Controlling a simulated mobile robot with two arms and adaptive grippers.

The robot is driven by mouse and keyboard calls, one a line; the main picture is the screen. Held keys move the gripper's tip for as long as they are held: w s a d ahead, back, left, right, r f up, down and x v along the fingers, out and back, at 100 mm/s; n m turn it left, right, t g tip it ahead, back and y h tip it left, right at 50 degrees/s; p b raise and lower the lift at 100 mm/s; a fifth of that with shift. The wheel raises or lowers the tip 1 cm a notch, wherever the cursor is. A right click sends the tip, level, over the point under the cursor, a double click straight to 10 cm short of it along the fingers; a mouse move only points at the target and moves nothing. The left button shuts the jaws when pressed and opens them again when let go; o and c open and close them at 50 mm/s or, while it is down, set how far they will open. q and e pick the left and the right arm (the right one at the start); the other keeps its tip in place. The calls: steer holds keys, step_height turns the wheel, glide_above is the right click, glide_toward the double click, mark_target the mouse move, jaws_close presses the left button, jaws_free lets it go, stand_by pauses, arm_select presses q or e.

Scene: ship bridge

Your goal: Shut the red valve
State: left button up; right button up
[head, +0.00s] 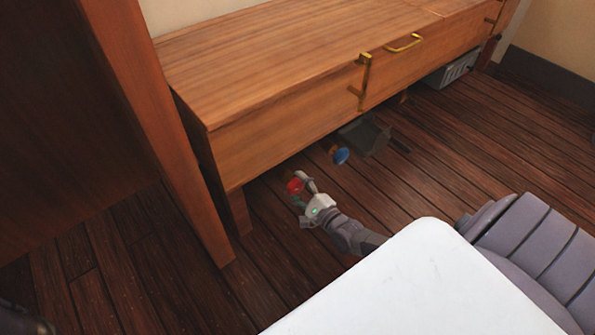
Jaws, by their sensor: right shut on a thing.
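The red valve (295,186) is low down, near the floor under the front edge of a wooden cabinet. My right gripper (301,188) is at the valve, with its fingers shut on it, and they partly cover it. The valve's pipe and the far side of its handle are hidden, so I cannot tell how far it is turned. My left gripper cannot be made out.
The wooden cabinet (270,120) with brass handles overhangs the valve. A blue valve (341,155) and a dark box (365,138) are to the right below it. A grey vented box (452,70) lies farther right. A wooden post (165,140) stands left. The plank floor (480,145) is clear at right.

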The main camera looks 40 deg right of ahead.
steer(key=m+b, duration=0.1)
steer(key=m, duration=0.2)
steer(key=m+b, duration=0.1)
steer(key=m, duration=0.1)
steer(key=shift+a+f+m+b, duration=0.1)
steer(key=shift+f+m+b, duration=0.2)
steer(key=m+b, duration=0.2)
steer(key=m, duration=0.2)
steer(key=shift+a, duration=0.1)
steer(key=shift+s+m+b, duration=0.1)
steer(key=shift+m+b, duration=0.3)
steer(key=shift+m, duration=0.4)
steer(key=shift+r, duration=0.1)
steer(key=o, duration=1.1)
steer(key=shift+o, duration=0.2)
steer(key=s, duration=1.2)
steer(key=shift+d, duration=0.45)
